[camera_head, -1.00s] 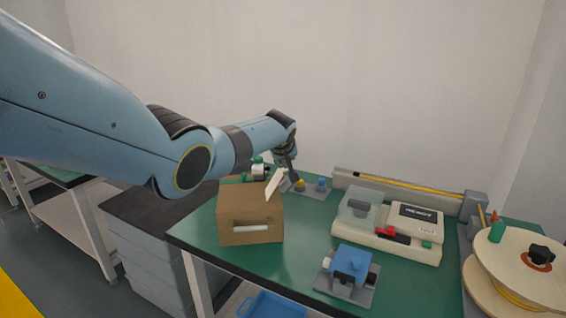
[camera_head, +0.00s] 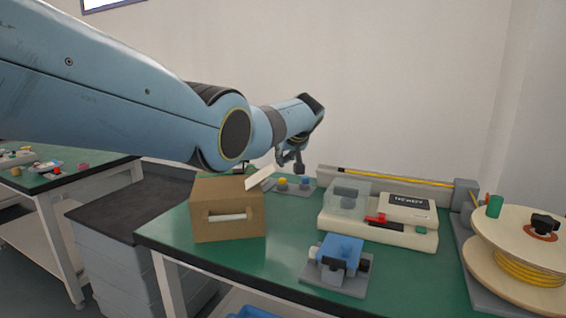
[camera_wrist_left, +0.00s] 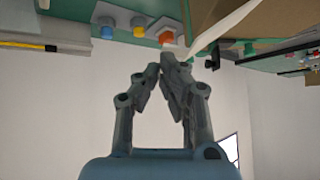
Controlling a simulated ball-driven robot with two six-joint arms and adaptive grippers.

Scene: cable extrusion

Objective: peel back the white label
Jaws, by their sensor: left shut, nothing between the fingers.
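The white label (camera_head: 261,178) is a pale strip sticking up at a slant from the top right edge of the brown cardboard box (camera_head: 236,191). It also shows in the left wrist view as a white strip (camera_wrist_left: 226,28) at the box's edge (camera_wrist_left: 275,20). My left gripper (camera_head: 291,166) is shut and empty, a little right of the label's raised end and above the table. In the left wrist view its fingertips (camera_wrist_left: 160,64) meet just left of the strip, with no label between them. My right gripper is not in view.
Behind the box, a grey plate carries a yellow (camera_head: 283,182) and a blue button (camera_head: 305,182). A cream machine (camera_head: 400,233), a blue clamp (camera_head: 341,250) and a cable spool (camera_head: 530,225) stand to the right on the green table (camera_head: 240,262).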

